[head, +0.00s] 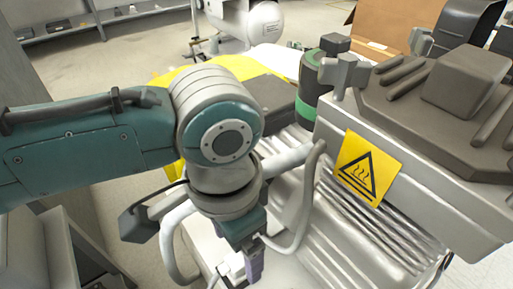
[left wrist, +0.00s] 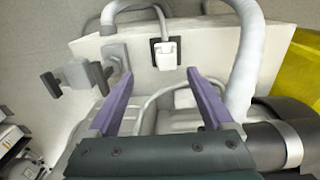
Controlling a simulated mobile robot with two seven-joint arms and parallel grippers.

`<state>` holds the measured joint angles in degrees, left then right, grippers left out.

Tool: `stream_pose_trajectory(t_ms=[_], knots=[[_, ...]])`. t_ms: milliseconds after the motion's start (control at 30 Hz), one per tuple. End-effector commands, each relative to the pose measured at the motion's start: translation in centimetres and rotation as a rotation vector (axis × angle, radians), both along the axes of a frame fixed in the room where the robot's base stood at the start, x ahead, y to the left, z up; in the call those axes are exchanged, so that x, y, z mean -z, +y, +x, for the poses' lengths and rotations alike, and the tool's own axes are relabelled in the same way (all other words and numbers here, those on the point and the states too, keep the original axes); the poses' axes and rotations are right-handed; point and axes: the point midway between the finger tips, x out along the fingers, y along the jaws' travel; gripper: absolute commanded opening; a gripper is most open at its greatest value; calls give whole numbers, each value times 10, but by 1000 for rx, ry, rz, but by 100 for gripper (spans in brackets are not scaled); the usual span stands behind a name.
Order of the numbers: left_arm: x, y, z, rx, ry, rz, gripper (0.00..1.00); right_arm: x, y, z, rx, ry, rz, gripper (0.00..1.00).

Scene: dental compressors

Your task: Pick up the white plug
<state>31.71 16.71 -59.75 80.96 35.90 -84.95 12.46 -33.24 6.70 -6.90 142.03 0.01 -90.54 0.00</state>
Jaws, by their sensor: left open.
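The white plug (left wrist: 166,55) sits in a dark-framed socket on a pale panel, at the upper middle of the left wrist view. My left gripper (left wrist: 158,73) is open, with its two purple fingers spread on either side of the line to the plug. No finger visibly touches the plug, and the space between the fingers holds no grasped object. In the head view my left gripper (head: 252,264) points down beside the compressor's hoses, with only part of its purple fingers showing. My right gripper is not in view.
A grey compressor housing with a yellow heat-warning label (head: 361,168) stands right of my left arm. A thick pale hose (left wrist: 246,60) runs close to the right finger. A grey valve-like fitting (left wrist: 78,75) is at the left. A cardboard box (head: 395,22) stands behind.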

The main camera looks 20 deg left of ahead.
Motion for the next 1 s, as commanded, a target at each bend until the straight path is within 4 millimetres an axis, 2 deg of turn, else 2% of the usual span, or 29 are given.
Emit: stream_pose_trajectory(t_ms=[33,467,700,1000], knots=[[14,2,2,-2,-1,8,85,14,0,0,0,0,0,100],[50,6,5,-4,2,17,85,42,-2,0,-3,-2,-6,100],[88,8,7,-4,1,18,85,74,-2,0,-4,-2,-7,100],[89,7,7,-4,1,16,84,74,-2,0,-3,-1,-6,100]])
